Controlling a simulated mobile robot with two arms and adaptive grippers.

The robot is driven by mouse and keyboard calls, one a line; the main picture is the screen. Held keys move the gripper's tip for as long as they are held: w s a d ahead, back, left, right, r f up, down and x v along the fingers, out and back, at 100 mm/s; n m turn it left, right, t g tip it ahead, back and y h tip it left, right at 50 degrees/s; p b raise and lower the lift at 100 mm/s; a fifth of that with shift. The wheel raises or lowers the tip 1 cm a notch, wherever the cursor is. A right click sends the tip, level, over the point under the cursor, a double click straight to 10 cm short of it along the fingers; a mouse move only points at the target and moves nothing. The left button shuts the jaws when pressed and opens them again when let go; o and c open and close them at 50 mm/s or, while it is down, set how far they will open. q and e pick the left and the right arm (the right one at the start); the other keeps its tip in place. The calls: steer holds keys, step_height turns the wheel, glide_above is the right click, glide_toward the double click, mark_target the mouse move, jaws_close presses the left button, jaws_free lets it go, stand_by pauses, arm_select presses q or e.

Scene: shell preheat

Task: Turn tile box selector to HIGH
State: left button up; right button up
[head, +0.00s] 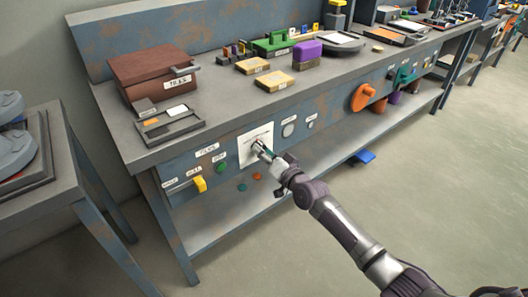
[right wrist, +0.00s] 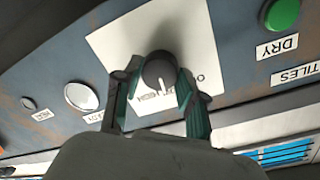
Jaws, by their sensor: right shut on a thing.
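The tile box selector is a dark round knob (right wrist: 160,72) on a white plate (right wrist: 120,42), which also shows on the bench front in the head view (head: 247,155). My right gripper (head: 262,149) reaches it from the lower right. In the right wrist view the fingers of my right gripper (right wrist: 152,84) are shut on the knob, one at each side. A pale pointer line shows on the knob's lower part, toward the plate's lettering. The exact setting cannot be told. My left gripper is not in view.
A green DRY button (right wrist: 283,14) and a round white button (right wrist: 82,97) flank the plate. A yellow handle (head: 200,184) sits to its left. The brown tile box (head: 150,72) stands on the bench above. The floor in front is clear.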

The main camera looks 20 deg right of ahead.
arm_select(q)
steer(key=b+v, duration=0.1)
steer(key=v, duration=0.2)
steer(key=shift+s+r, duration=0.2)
arm_select(e)
steer(key=m, duration=0.7)
steer(key=shift+y, duration=0.4)
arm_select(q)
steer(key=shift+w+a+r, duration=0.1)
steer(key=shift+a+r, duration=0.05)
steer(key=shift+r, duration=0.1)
arm_select(e)
steer(key=shift+m, duration=0.3)
steer(key=o, duration=1.1)
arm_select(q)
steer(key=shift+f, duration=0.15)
arm_select(e)
steer(key=shift+o, duration=0.2)
